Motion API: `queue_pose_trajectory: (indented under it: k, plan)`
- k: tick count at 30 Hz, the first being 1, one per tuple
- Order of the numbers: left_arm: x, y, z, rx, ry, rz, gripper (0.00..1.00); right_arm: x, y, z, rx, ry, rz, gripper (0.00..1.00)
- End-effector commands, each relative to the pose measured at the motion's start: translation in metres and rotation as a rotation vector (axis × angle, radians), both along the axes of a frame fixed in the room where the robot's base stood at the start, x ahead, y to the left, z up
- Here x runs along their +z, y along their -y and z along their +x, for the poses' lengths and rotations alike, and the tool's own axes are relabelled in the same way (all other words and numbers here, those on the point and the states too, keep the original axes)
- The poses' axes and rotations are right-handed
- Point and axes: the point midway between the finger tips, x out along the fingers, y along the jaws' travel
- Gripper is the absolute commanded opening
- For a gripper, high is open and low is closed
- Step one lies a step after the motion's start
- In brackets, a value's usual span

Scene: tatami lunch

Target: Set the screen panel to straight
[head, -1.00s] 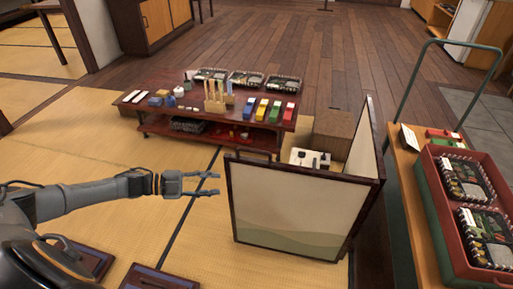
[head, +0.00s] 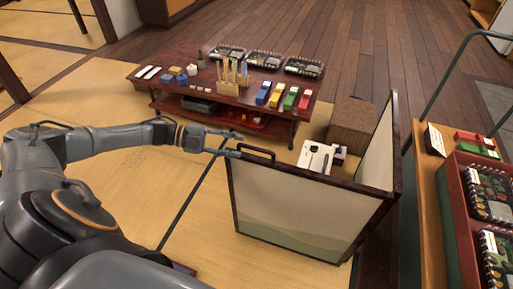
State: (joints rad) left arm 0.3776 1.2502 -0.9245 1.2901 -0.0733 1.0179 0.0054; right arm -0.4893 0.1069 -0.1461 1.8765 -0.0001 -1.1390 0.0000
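The folding screen has a pale front panel (head: 300,208) in a dark frame, with a green wave shape along its bottom. A second panel (head: 378,150) joins it at the right corner and runs back, so the two stand folded at an angle. A dark handle (head: 258,151) sits on the front panel's top edge near its left end. My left gripper (head: 240,144) is open and empty, its fingertips just left of the handle by the panel's top left corner. I cannot tell whether they touch. My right gripper is not in view.
A low dark red table (head: 190,62) with lunch trays, colored boxes and wooden holders stands behind the screen. A brown box (head: 353,125) and a white board (head: 315,157) with small items are behind the panels. A cart (head: 428,187) with a red crate stands right. Tatami lies open left.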

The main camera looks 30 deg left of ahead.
Motion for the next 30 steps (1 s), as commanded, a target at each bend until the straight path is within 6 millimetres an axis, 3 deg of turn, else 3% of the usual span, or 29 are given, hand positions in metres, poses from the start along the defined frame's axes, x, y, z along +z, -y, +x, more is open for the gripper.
queue_pose_trajectory:
  k: [3,10,23,28,30]
  plan:
    - [-0.005,0.023,0.014,-0.002,0.003,-0.002,0.36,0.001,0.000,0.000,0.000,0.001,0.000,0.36]
    - [-0.013,0.050,0.031,-0.001,0.000,-0.001,0.36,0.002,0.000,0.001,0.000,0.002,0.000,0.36]
    - [-0.015,0.058,0.036,0.001,0.000,0.001,0.36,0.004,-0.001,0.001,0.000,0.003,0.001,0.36]
    - [-0.015,0.058,0.036,0.001,0.000,0.001,0.03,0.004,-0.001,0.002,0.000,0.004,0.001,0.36]
    - [-0.015,0.058,0.036,0.001,0.000,0.001,0.00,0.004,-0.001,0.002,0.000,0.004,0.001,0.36]
